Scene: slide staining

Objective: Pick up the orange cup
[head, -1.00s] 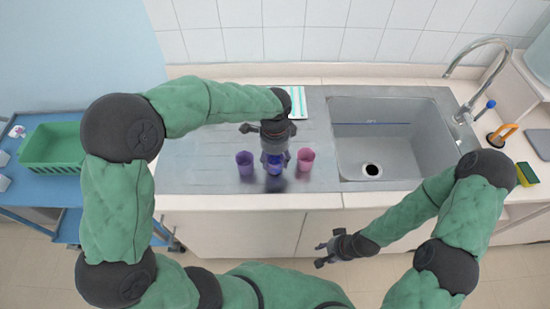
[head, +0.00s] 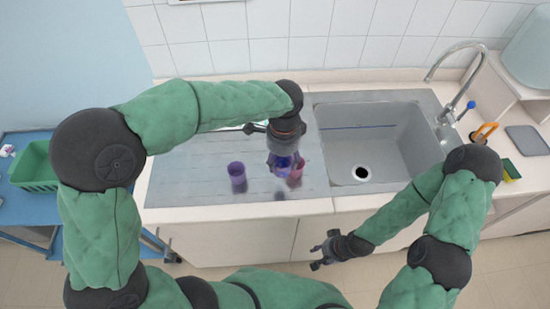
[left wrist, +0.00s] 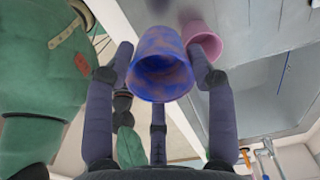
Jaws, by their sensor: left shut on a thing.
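A blue cup with orange-brown mottling (head: 281,169) is held by my left gripper (head: 283,160) above the metal drainboard. It fills the middle of the left wrist view (left wrist: 160,68), clasped between the fingers. A dark shadow lies on the board below it. A purple cup (head: 237,173) stands to the left of it. A pink cup (head: 296,173) is just to the right, partly hidden behind the held cup and gripper. No plainly orange cup shows. My right gripper (head: 319,255) hangs in front of the counter, empty, with fingers spread.
The sink basin (head: 372,145) is to the right of the drainboard (head: 195,170), with a tap (head: 452,105) at its far right. A green tray (head: 35,165) sits on a blue cart at the left. The drainboard's left side is clear.

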